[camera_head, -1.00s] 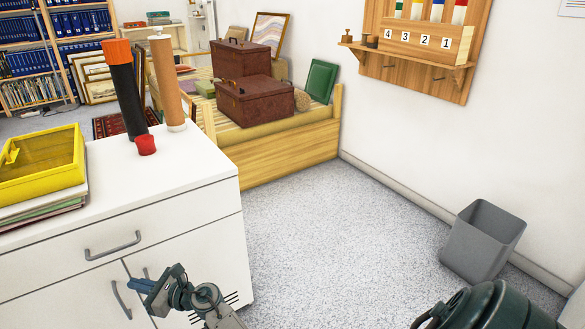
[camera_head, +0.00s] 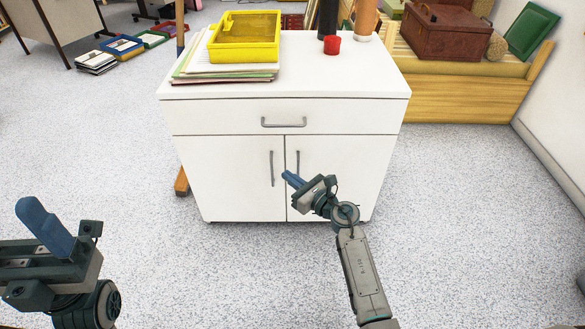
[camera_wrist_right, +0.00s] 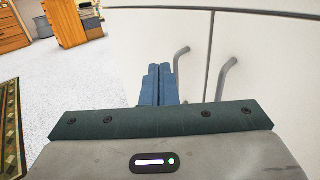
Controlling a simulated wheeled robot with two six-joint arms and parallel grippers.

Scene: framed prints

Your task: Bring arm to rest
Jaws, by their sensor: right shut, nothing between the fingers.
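My right gripper (camera_head: 291,179) is in front of the white cabinet's (camera_head: 230,160) doors, close to their two upright handles in the head view. Its blue fingers are together with nothing between them, and they also show in the right wrist view (camera_wrist_right: 159,86). The wrist view shows the cabinet front and its two door handles just to the right of the fingers. My left gripper (camera_head: 44,226) is at the lower left of the head view, over the floor. Its fingers are seen from the side as one blue shape, so the gap between them cannot be made out.
On the cabinet top are a yellow tray (camera_head: 246,56) on a stack of papers (camera_head: 190,70), a red cap (camera_head: 332,45) and two upright tubes. A wooden bench (camera_head: 466,95) with a brown case (camera_head: 440,32) stands at the right. Grey floor around the cabinet is mostly clear.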

